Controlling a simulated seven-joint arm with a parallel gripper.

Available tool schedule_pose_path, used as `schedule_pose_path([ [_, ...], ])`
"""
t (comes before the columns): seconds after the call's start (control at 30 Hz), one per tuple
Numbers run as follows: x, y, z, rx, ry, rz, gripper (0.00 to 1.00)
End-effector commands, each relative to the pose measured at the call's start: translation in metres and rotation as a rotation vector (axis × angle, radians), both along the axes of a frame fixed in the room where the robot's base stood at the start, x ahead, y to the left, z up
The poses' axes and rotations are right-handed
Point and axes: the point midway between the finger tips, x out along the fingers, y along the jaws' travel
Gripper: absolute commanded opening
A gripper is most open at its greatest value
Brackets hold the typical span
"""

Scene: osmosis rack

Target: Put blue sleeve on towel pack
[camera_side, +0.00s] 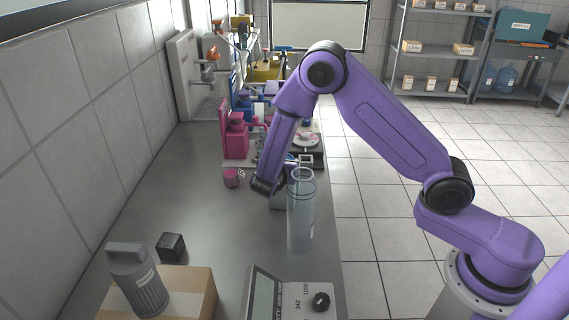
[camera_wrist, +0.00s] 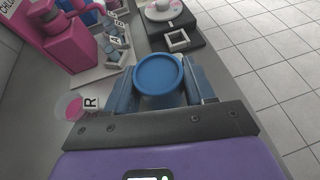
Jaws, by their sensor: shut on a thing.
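My gripper (camera_wrist: 160,85) is shut on a blue round piece (camera_wrist: 158,73) with a raised rim, which I take for the blue sleeve. A finger lies on either side of it. I cannot tell whether its top is open or closed. In the side view my gripper (camera_side: 266,186) is low over the counter, partly behind a tall clear cylinder (camera_side: 301,225), and the held piece is not clear there. I cannot make out a towel pack for certain in either view.
A pink bottle (camera_side: 236,138) and a small pink cup (camera_side: 232,178) stand left of my gripper. A grey canister (camera_side: 140,285) sits on a cardboard box (camera_side: 195,292), near a black cube (camera_side: 171,246). The left middle counter (camera_side: 205,215) is clear.

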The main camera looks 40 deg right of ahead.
Motion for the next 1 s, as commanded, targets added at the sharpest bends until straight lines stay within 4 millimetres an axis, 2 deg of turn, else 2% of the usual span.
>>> schedule_pose_path([
  [0.13, 0.000, 0.000, -0.003, 0.000, 0.000, 0.000, 0.25],
  [0.17, 0.000, 0.000, -0.003, 0.001, -0.001, 0.000, 0.63],
  [0.2, 0.000, 0.000, -0.003, 0.001, -0.001, 0.000, 0.76],
  [0.23, 0.000, 0.000, -0.003, 0.001, -0.001, 0.000, 0.79],
  [0.6, 0.000, 0.000, 0.001, 0.001, -0.001, 0.000, 0.79],
  [0.67, -0.003, 0.006, 0.003, 0.000, 0.000, 0.003, 0.79],
  [0.83, -0.016, 0.026, 0.016, 0.001, -0.003, 0.003, 0.79],
  [1.0, -0.015, 0.024, 0.045, 0.003, -0.004, 0.000, 0.79],
])
